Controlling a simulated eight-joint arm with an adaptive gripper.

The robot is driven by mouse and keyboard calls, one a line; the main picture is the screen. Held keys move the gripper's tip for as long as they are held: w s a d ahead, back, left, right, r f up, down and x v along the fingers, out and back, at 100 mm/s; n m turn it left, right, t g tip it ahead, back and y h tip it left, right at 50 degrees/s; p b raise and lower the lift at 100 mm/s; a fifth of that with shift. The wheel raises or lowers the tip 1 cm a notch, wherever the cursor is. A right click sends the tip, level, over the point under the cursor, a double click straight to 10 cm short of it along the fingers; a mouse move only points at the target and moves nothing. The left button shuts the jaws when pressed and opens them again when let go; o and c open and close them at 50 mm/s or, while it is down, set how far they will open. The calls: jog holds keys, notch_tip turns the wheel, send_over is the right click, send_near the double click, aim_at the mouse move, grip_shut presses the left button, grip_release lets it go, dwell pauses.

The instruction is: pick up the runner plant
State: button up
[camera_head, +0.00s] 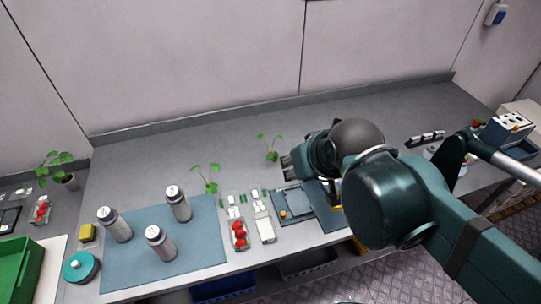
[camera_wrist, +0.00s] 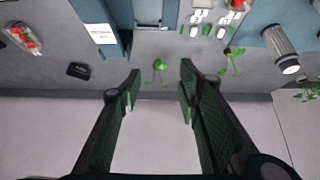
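One small leafy green plant (camera_head: 270,148) stands on the grey bench, just left of my gripper (camera_head: 288,166) in the head view. A second similar plant (camera_head: 208,177) stands further left, by the blue mat's corner. The frames do not mark which one is the runner plant. In the wrist view, my gripper (camera_wrist: 159,82) has its two dark fingers wide apart with nothing between them. The nearer plant (camera_wrist: 159,67) shows beyond the fingertips, between them in the picture and apart from both. The second plant (camera_wrist: 233,58) is to the right there. My arm hides part of the bench.
A blue mat (camera_head: 140,268) holds several grey bottles. A potted plant (camera_head: 68,181) stands far left. The bench by the back wall is clear.

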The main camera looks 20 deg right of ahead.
dwell(0.4)
jog(key=w+m+g+p, duration=0.45)
jog(key=w+m, duration=0.55)
jog(key=w, duration=0.6)
jog(key=shift+w+d+f+m+g+p, duration=0.15)
jog(key=shift+w+f+m+g+p, duration=0.5)
jog(key=shift+w+f+m, duration=1.25)
jog(key=shift+w+d+f+m+g+p, duration=0.25)
jog(key=shift+w+f+m+p, duration=0.75)
jog(key=shift+w+f, duration=1.8)
jog(key=shift+w+d+f+m+g+p, duration=0.1)
jog(key=shift+w+f+m+g+p, duration=0.35)
jog(key=shift+w+f+m+p, duration=1.7)
jog(key=shift+s+f+n+b, duration=0.5)
jog(key=shift+f+n+b, duration=0.35)
jog(key=shift+b, duration=0.4)
jog(key=shift+f, duration=0.1)
